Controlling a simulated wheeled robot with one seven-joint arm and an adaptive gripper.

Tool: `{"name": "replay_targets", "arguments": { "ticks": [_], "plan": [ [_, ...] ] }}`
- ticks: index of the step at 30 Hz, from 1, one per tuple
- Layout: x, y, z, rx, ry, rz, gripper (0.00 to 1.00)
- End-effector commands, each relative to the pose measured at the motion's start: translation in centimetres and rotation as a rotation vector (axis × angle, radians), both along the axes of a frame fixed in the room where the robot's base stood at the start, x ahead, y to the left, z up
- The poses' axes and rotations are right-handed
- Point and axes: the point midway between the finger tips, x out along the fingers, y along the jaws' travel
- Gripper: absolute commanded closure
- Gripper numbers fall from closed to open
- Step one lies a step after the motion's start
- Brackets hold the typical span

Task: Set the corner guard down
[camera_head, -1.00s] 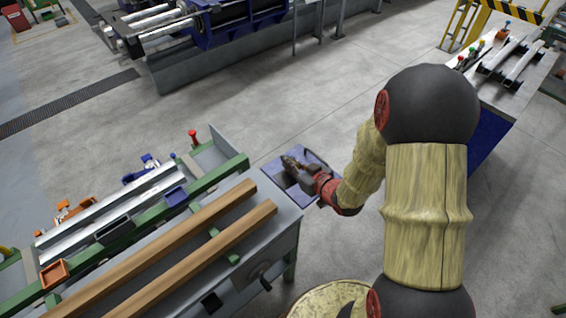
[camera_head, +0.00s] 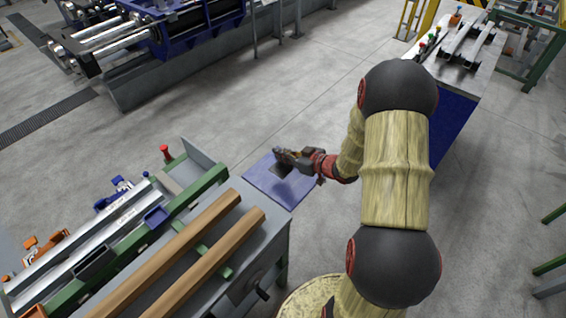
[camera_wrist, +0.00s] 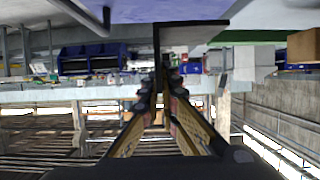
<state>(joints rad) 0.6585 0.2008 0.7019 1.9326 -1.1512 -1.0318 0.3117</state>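My gripper (camera_head: 284,157) is over a blue square surface (camera_head: 285,192) at the end of the grey bench. In the wrist view its two fingers (camera_wrist: 160,103) close together on the corner guard (camera_wrist: 157,55), a thin dark L-shaped piece. One leg of the guard runs up from between the fingertips, and the other runs off to the right at the top. In the head view a dark patch (camera_head: 281,171) shows just below the fingertips; I cannot tell whether it is the guard or its shadow, or whether the guard touches the surface.
The bench carries two wooden strips (camera_head: 187,262), pale metal bars (camera_head: 95,236), a green rail (camera_head: 200,185) and a red knob (camera_head: 165,151). A table with metal bars (camera_head: 462,45) stands at the back right. A blue machine (camera_head: 195,35) stands behind. Open floor lies between.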

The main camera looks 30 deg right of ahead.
Motion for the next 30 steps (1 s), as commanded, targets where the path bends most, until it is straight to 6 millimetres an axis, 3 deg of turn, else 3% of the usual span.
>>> {"name": "replay_targets", "arguments": {
  "ticks": [3, 11, 18, 29, 30],
  "plan": [
    [0.8, -0.9, -1.6, -0.001, -0.001, 0.000, 1.00],
    [1.6, -1.7, -2.8, 0.000, -0.002, 0.000, 1.00],
    [1.7, -1.9, -6.1, 0.001, -0.002, 0.000, 1.00],
    [1.7, -1.9, -6.2, 0.000, -0.002, 0.000, 1.00],
    [1.8, -1.9, -6.2, -0.001, -0.002, -0.001, 0.96]
  ]
}}
